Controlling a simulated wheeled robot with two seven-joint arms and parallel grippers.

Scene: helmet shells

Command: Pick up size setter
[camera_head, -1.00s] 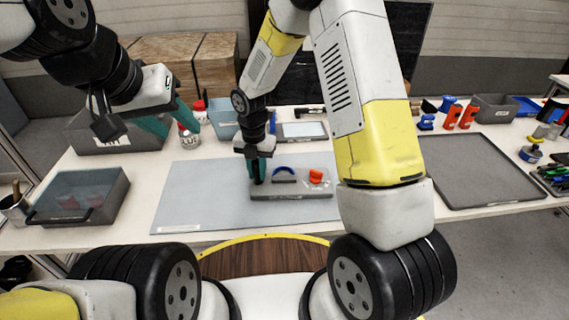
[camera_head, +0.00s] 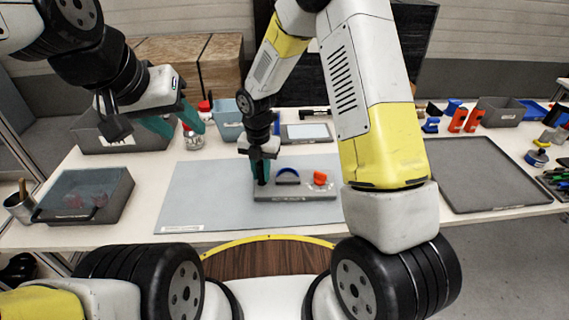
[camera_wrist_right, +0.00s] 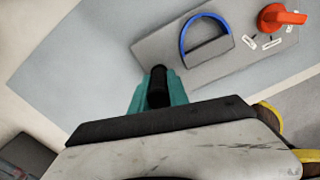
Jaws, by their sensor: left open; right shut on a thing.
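My right gripper (camera_head: 262,178) is over the left end of a flat grey board (camera_head: 325,191). Its teal fingers are shut on a short black upright piece, seen end-on between them in the right wrist view (camera_wrist_right: 158,84). I cannot tell for sure whether this piece is the size setter, or whether it touches the board. A blue arc on a grey block (camera_head: 288,175) and an orange knob-like part (camera_head: 320,177) sit on the board to the right, apart from the fingers. My left gripper (camera_head: 186,129) is open and empty, raised above the table's left side.
The board lies on a grey-blue mat (camera_head: 200,200). A grey bin (camera_head: 100,185) stands left, beside a metal cup (camera_head: 20,207). A red-capped bottle (camera_head: 193,138) and a light blue bin (camera_head: 228,122) stand behind. An empty dark tray (camera_head: 470,175) lies right, with several parts and bins beyond.

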